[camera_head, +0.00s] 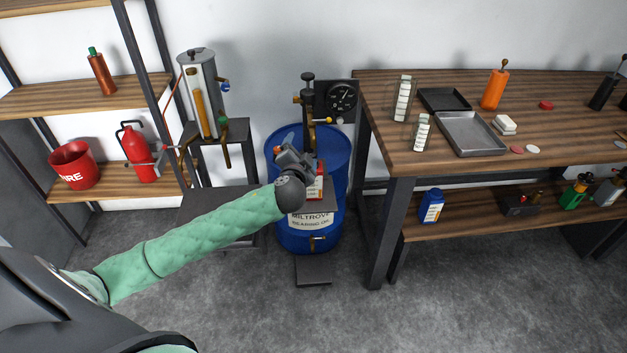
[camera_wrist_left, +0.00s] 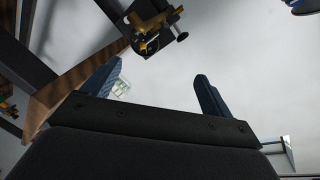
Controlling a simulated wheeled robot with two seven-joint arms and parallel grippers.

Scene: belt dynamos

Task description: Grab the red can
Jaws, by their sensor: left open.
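A red can with a white label (camera_head: 316,188) stands in front of the blue drum (camera_head: 313,236) in the head view. It is partly hidden by my left gripper and wrist. My left gripper (camera_head: 292,150) is at the can's upper left, close to it; I cannot tell whether it touches. In the left wrist view my left gripper (camera_wrist_left: 155,88) has its two fingers wide apart with nothing between them. The can does not show in that view. My right gripper is not in view.
A brass valve stand with a gauge (camera_head: 342,97) rises by the drum; brass fittings (camera_wrist_left: 150,22) show in the wrist view. A wooden workbench (camera_head: 395,150) is on the right. A metal cylinder (camera_head: 200,95) and shelves with a red extinguisher (camera_head: 138,155) and fire bucket (camera_head: 73,166) are left.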

